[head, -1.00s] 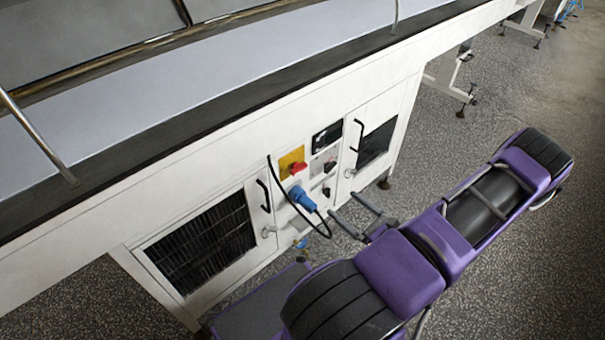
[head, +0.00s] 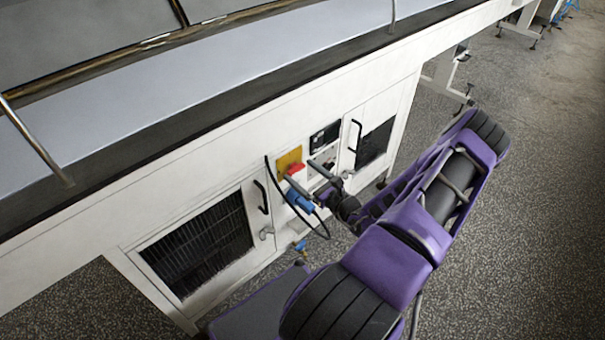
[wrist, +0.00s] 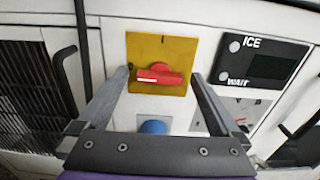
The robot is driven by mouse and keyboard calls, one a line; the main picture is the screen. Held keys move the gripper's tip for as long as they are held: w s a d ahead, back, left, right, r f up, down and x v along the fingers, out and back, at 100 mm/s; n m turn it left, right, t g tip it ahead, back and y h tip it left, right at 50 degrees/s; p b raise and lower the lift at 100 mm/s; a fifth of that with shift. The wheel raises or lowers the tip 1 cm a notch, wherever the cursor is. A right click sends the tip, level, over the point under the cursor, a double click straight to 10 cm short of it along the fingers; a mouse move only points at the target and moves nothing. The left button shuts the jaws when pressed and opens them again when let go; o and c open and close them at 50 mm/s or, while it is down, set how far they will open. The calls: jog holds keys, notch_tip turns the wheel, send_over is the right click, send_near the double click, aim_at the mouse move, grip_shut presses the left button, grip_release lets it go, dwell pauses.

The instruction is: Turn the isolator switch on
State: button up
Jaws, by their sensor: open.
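The isolator switch is a red handle on a yellow plate (wrist: 170,50) on the white machine front. In the wrist view the red handle (wrist: 160,75) lies crosswise, with a white mark at its left end, and a short black mark shows at the plate's top. In the head view the red handle (head: 295,169) is partly covered by my gripper. My gripper (head: 304,174) is open and faces the plate. In the wrist view its two fingers (wrist: 162,75) stand on either side of the red handle, with gaps; whether they reach its depth I cannot tell.
A blue plug (head: 300,200) with a black cable sits just below the switch. A dark display reading ICE and WAIT (wrist: 264,62) is to the right. Black door handles (head: 262,196) and a vent grille (head: 200,250) flank the panel. The floor (head: 520,220) at right is clear.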

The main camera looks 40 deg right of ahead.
jog(key=shift+w, duration=0.15)
jog(key=c, duration=1.3)
jog(key=shift+m, duration=0.3)
jog(key=m+p, duration=0.1)
jog(key=m, duration=0.1)
jog(key=shift+m, duration=0.4)
jog(key=m+p, duration=0.1)
jog(key=m, duration=0.4)
jog(key=shift+d+p, duration=0.15)
jog(key=shift+p, duration=0.15)
jog(key=m, duration=0.5)
jog(key=shift+f, duration=0.15)
jog(key=shift+d+f+m+p, duration=0.15)
jog(key=shift+m+p, duration=0.15)
jog(key=shift+m, duration=1.9)
